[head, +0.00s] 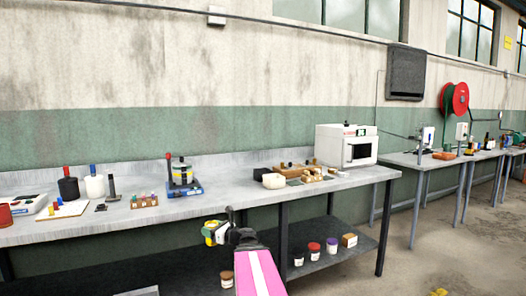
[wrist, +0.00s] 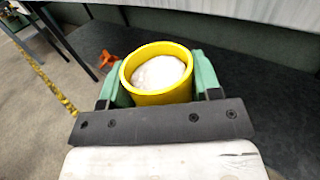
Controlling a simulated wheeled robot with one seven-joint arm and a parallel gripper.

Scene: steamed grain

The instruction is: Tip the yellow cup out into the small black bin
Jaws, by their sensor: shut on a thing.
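The yellow cup (wrist: 165,98) is in my gripper (wrist: 157,84), between its two green fingers. The cup looks roughly upright, and a white, mounded filling (wrist: 158,72) shows inside it. In the head view, the cup (head: 209,241) and my gripper (head: 217,233) are in front of the workbench, below its top edge. A small black box-like thing (head: 262,174) stands on the bench top, and it may be the small black bin. Its inside cannot be seen. It is up and to the right of my gripper in the head view.
The grey workbench (head: 240,196) holds a white oven-like box (head: 345,146), a wooden tray with blocks, a blue-based device (head: 184,180) and black and white canisters. Several jars stand on the dark lower shelf (head: 345,268).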

